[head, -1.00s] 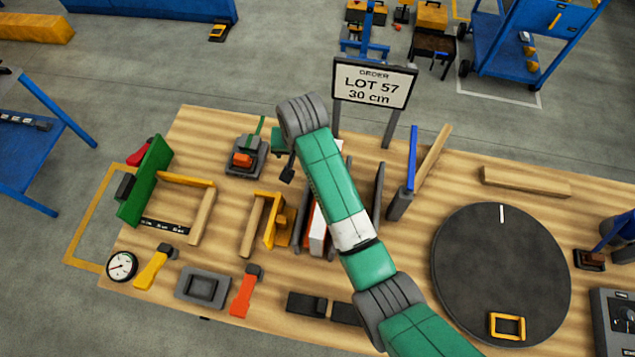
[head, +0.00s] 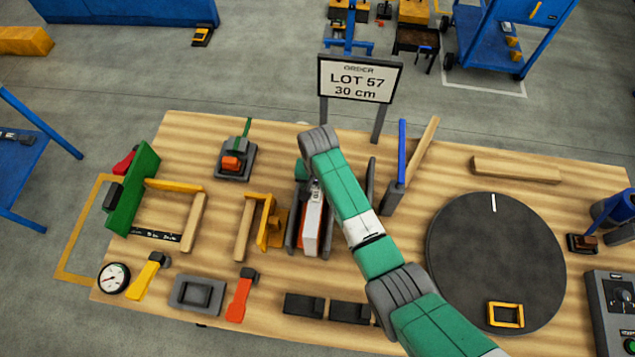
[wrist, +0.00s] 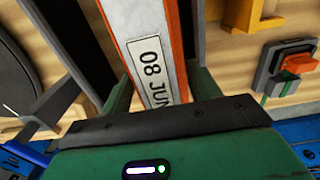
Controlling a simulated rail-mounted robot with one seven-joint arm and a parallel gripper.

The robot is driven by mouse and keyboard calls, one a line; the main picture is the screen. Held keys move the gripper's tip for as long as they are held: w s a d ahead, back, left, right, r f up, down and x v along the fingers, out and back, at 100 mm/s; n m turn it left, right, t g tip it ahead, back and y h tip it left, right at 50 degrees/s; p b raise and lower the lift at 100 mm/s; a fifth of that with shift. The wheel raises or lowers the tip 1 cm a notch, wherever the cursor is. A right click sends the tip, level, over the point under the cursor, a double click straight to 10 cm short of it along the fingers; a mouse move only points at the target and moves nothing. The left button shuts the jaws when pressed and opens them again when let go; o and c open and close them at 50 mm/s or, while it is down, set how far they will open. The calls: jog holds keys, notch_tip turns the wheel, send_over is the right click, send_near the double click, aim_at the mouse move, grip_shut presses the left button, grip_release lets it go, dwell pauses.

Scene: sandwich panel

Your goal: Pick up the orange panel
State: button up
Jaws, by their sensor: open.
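The orange panel (head: 312,232) stands on edge in a dark slotted rack (head: 291,232) at the middle of the table. In the wrist view the panel (wrist: 150,45) shows orange faces, a pale core and a label reading "08 JUN" on its upward edge. My gripper (wrist: 160,85) is open, with one green finger on each side of the panel. I cannot tell whether either finger touches it. In the head view my arm hides part of the rack, and the fingers are not clear there.
Dark rack walls (wrist: 70,40) flank the panel closely. A yellow clamp (head: 266,225) is left of the rack, and a blue panel (head: 401,150) stands right of it. A sign (head: 360,80) rises behind. A dark round turntable (head: 495,265) lies to the right.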

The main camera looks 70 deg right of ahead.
jog(key=shift+f, duration=0.1)
grip_shut()
dwell(0.3)
